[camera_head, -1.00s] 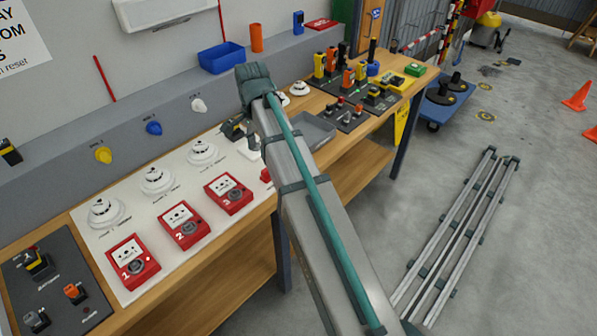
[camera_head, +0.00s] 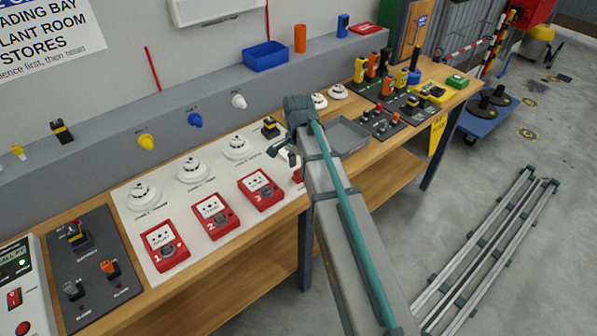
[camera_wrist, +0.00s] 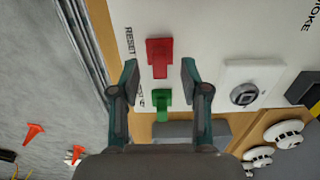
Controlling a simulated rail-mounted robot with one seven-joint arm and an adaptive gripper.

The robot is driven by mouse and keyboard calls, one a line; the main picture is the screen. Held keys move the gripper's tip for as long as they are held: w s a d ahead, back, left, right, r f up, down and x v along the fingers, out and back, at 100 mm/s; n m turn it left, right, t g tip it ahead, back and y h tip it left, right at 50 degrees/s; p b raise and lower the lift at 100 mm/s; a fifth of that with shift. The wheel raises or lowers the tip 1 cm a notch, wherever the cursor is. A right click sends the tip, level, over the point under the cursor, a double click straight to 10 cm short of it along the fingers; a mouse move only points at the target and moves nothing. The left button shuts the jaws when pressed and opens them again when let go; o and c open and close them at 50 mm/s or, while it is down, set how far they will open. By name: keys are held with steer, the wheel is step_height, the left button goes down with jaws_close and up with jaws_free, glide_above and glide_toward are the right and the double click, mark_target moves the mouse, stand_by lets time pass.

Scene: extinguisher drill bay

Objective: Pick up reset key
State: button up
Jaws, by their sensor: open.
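A red key-like piece (camera_wrist: 160,57) stands on the white board beside the word RESET in the wrist view. A green piece (camera_wrist: 161,106) stands beside a second, partly hidden label. My gripper (camera_wrist: 160,72) is open and empty. Its two fingers are on either side of the red piece in the picture, with gaps to both; whether they are down at its height I cannot tell.
A white square switch (camera_wrist: 243,93) is right of the red piece in the wrist view. Red call points (camera_head: 261,190) and smoke detectors (camera_head: 238,147) fill the board to the left. A grey tray (camera_head: 348,137) is to the right.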

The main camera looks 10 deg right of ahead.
steer(key=shift+f, duration=1.25)
jaws_close()
steer(key=shift+r, duration=0.1)
